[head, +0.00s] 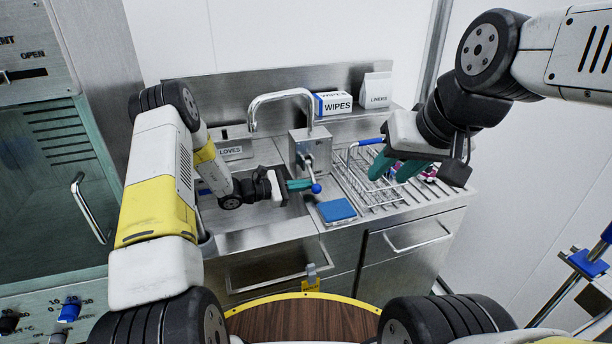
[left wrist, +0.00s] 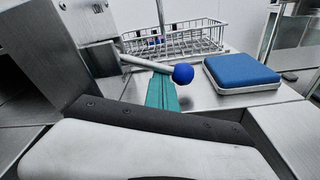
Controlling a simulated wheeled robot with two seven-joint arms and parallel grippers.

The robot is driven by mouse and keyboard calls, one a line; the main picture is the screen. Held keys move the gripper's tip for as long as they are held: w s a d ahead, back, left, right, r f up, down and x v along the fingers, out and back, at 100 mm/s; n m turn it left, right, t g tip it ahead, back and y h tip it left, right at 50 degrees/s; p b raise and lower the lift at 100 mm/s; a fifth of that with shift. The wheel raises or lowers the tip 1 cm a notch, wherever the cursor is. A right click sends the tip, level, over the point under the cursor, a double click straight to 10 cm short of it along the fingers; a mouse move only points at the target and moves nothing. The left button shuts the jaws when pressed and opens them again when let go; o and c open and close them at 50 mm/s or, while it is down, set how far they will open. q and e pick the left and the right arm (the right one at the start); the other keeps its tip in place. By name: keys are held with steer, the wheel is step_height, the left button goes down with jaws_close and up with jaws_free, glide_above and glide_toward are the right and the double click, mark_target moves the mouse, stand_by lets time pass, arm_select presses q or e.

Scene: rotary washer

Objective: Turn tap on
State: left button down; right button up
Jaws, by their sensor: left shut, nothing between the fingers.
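The tap has a curved metal spout (head: 280,98) rising from a square steel block (head: 311,146) at the back of the sink. Its lever ends in a blue ball (head: 316,188) and points toward the front. In the left wrist view the blue ball (left wrist: 183,74) and lever (left wrist: 148,63) lie just beyond my fingertips. My left gripper (head: 302,184) is shut and empty, its green fingers beside the lever, close to the ball; I cannot tell whether they touch. My right gripper (head: 393,168) hangs over the wire rack, its green fingers apart and nothing seen between them.
The sink basin (head: 255,217) lies below my left gripper. A blue sponge pad (head: 337,210) lies on the counter right of the lever. A wire rack (head: 364,182) stands on the drainboard. Wipes (head: 335,104) and liners (head: 376,90) boxes sit on the back ledge.

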arm_select(q)
steer(key=shift+s+d+r+n+g, duration=0.1)
steer(key=shift+s+r+n+g, duration=0.1)
steer(key=shift+r+n, duration=0.35)
steer(key=shift+s+r+n+g, duration=0.1)
steer(key=shift+s+r+n, duration=0.15)
steer(key=shift+n, duration=0.4)
steer(key=n, duration=0.1)
steer(key=r+n, duration=0.2)
steer(key=shift+s+d+r+g, duration=0.1)
steer(key=shift+s+r+g, duration=0.05)
steer(key=shift+s+g, duration=0.15)
steer(key=r+n, duration=0.1)
steer(key=n, duration=0.1)
steer(key=r+n, duration=0.1)
steer(key=n, duration=0.1)
steer(key=shift+w+r+g+h, duration=0.2)
steer(key=shift+r+g+h, duration=0.15)
steer(key=shift+g+h, duration=0.05)
steer(key=shift+w+r, duration=0.1)
steer(key=shift+r, duration=0.4)
